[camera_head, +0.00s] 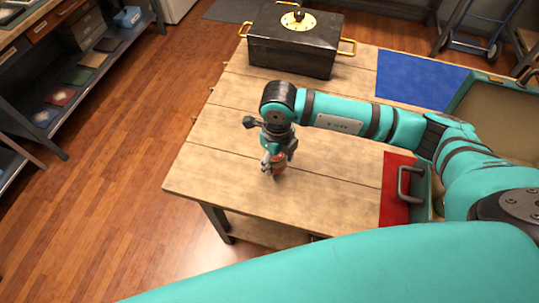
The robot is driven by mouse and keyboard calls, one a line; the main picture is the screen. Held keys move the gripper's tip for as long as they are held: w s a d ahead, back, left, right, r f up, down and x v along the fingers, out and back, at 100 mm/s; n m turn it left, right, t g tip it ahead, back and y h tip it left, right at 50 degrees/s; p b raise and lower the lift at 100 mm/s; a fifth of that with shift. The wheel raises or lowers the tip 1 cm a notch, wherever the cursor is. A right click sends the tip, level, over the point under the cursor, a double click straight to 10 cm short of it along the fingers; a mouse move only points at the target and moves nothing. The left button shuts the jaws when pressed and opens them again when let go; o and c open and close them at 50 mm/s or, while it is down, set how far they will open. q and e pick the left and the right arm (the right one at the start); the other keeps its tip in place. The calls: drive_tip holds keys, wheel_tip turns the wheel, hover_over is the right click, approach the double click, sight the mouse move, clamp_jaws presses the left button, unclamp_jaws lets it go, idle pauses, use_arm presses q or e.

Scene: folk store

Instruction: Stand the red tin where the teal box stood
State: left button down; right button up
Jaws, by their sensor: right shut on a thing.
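My right gripper (275,167) is shut on a small red tin (279,161) at the front left part of the wooden table (235,150). The fingers hide part of the tin. It is held upright or nearly so, low at the tabletop; I cannot tell whether its base touches the wood. My left gripper is not in view.
A black chest (290,45) with gold handles stands at the table's back. A blue mat (415,78) and a red mat (395,212) lie to the right. An open case (500,112) with a handle stands at the right edge. Bare wood surrounds the gripper.

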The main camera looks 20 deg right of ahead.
drive_tip(key=w, duration=0.1)
drive_tip(key=w+a, duration=0.1)
drive_tip(key=shift+w+f, duration=0.2)
drive_tip(key=shift+w, duration=0.1)
wheel_tip(320, 180, down, 3)
drive_tip(key=shift+s+r+p, duration=0.1)
drive_tip(key=shift+r+p, duration=0.1)
drive_tip(key=shift+p, duration=0.6)
drive_tip(key=shift+f, duration=0.45)
drive_tip(key=shift+f+b, duration=0.2)
drive_tip(key=shift+b, duration=0.1)
drive_tip(key=o, duration=1.2)
drive_tip(key=shift+r, duration=0.1)
